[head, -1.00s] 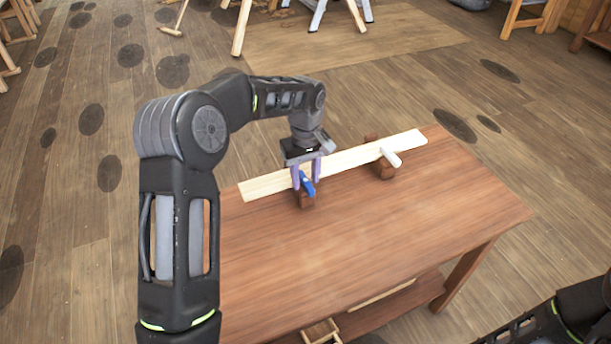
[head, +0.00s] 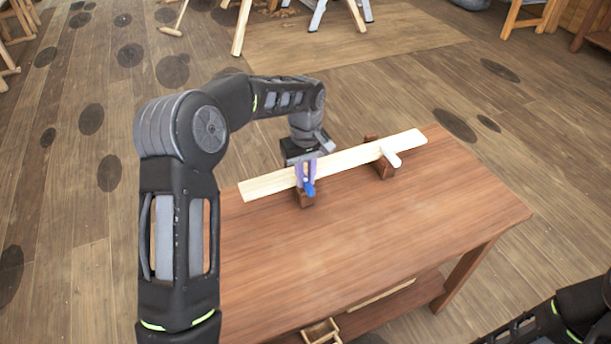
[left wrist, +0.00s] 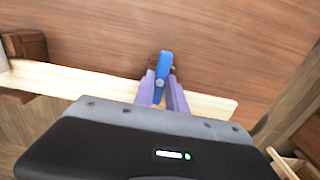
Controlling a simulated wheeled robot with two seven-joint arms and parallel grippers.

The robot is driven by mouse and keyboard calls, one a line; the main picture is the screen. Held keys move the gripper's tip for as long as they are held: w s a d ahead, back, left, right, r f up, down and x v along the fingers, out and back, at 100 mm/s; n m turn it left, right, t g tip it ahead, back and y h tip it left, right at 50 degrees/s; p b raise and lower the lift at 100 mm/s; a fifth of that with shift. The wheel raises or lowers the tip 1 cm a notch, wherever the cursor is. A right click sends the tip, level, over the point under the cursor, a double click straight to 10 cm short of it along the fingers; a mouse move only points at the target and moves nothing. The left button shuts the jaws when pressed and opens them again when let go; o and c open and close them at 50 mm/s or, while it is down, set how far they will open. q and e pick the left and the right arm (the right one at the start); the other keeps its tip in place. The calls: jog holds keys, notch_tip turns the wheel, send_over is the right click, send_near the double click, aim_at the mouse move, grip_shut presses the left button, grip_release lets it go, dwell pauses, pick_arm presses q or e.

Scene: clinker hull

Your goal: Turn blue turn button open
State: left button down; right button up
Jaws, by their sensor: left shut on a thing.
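The blue turn button (head: 309,188) sits on a brown wooden block (head: 306,200) at the front edge of a pale plank on the table. My left gripper (head: 308,175) is above it, with its purple fingers shut on it. In the left wrist view, the blue turn button (left wrist: 164,62) stands between the fingertips (left wrist: 163,84), its long axis running away from the gripper, across the plank's length. The fingers partly hide the button and block. My right gripper is out of view.
The pale plank (head: 345,161) lies along the table's far side. The front of the wooden table (head: 370,235) is bare. A sawhorse stands behind on the floor.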

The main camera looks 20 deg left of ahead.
pick_arm(q)
jog(key=shift+m, duration=0.3)
jog(key=m, duration=0.8)
jog(key=shift+m, duration=0.3)
jog(key=m, duration=0.4)
jog(key=shift+p, duration=0.35)
jog(key=shift+m, duration=2.4)
jog(key=c, duration=1.4)
grip_release()
jog(key=shift+o, duration=0.2)
jog(key=shift+r, duration=0.1)
